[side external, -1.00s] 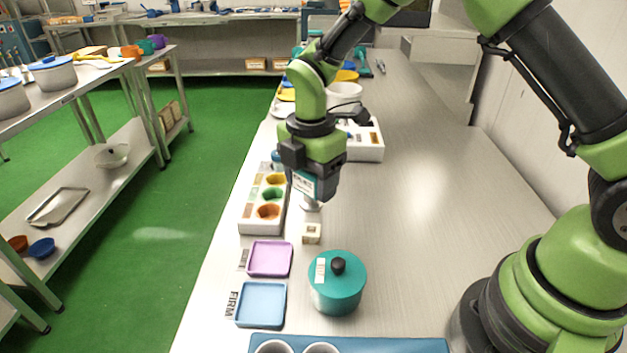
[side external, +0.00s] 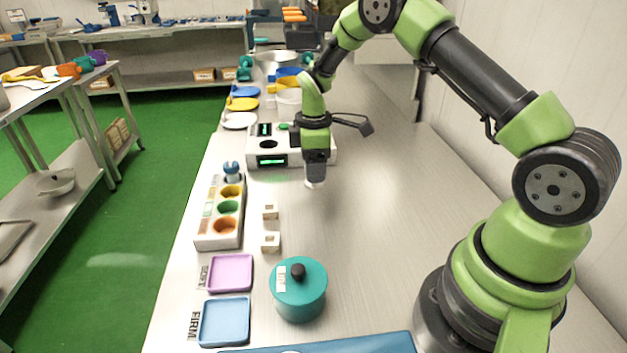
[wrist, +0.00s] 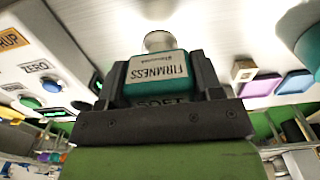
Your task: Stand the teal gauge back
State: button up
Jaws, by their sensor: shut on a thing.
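My gripper (side external: 316,158) is shut on the teal gauge (wrist: 158,68), which carries a "FIRMNESS" label in the wrist view. The gauge's round pale foot (side external: 315,183) points down below my gripper, above the bench; a gap below it cannot be judged exactly. In the side view most of the gauge's body is hidden by my gripper. The white instrument (side external: 253,152) with green displays stands just left of and behind my gripper. In the wrist view its panel (wrist: 62,62) shows a "ZERO" button on the left.
Two pale cubes (side external: 270,241) lie on the bench. The rack with coloured cups (side external: 205,240), a purple tray (side external: 230,287), a blue tray (side external: 224,342) and a teal lidded pot (side external: 300,306) stand nearer. Plates and bowls (side external: 288,97) stand behind. The bench right of my gripper is clear.

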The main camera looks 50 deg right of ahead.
jog(key=shift+f, duration=1.9)
jog(key=shift+f, duration=0.15)
jog(key=o, duration=0.8)
